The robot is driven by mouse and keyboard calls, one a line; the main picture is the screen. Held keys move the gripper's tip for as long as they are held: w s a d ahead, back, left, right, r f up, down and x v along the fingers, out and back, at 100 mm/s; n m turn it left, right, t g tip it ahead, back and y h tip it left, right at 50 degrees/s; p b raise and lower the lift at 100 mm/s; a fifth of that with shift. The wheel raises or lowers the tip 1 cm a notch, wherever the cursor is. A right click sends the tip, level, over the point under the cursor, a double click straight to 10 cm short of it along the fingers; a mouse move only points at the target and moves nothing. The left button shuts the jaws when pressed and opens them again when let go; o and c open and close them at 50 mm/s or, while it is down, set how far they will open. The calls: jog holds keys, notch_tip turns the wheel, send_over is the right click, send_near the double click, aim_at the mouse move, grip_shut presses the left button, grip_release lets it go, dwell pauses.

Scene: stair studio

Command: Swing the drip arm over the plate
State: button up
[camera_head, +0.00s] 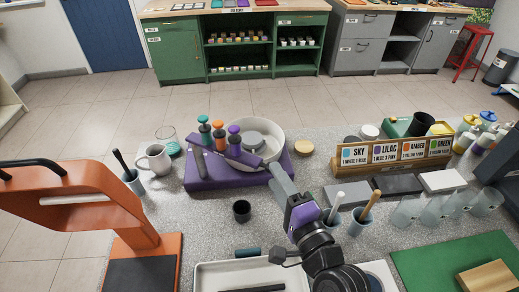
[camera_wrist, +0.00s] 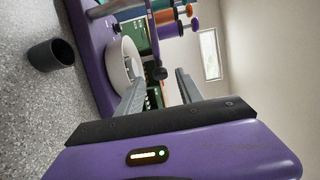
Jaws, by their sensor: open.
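A purple machine base (camera_head: 205,182) stands on the speckled counter. The drip arm (camera_head: 235,153) is a purple bar bearing teal, orange and purple plungers; it crosses the left and near edge of a white round basin (camera_head: 277,128). A grey round plate (camera_head: 254,136) is inside the basin, behind the bar. My gripper (camera_head: 271,168) is open, close to the bar's right end; contact is unclear. In the wrist view, a black knob (camera_wrist: 157,73) shows between the spread fingers of my gripper (camera_wrist: 155,85), with the basin (camera_wrist: 122,65) to the left.
A small black cup (camera_head: 241,211) stands in front of the base. A mug (camera_head: 155,158) and glass are to its left, beside an orange press (camera_head: 75,205). Brush cups (camera_head: 358,222) and a colour sign (camera_head: 398,152) are to the right. A white tray (camera_head: 213,275) is at the near edge.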

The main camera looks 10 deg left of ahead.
jog(key=x, duration=0.7)
jog(key=shift+w+p, duration=0.2)
jog(key=shift+p, duration=0.25)
grip_shut()
dwell(1.0)
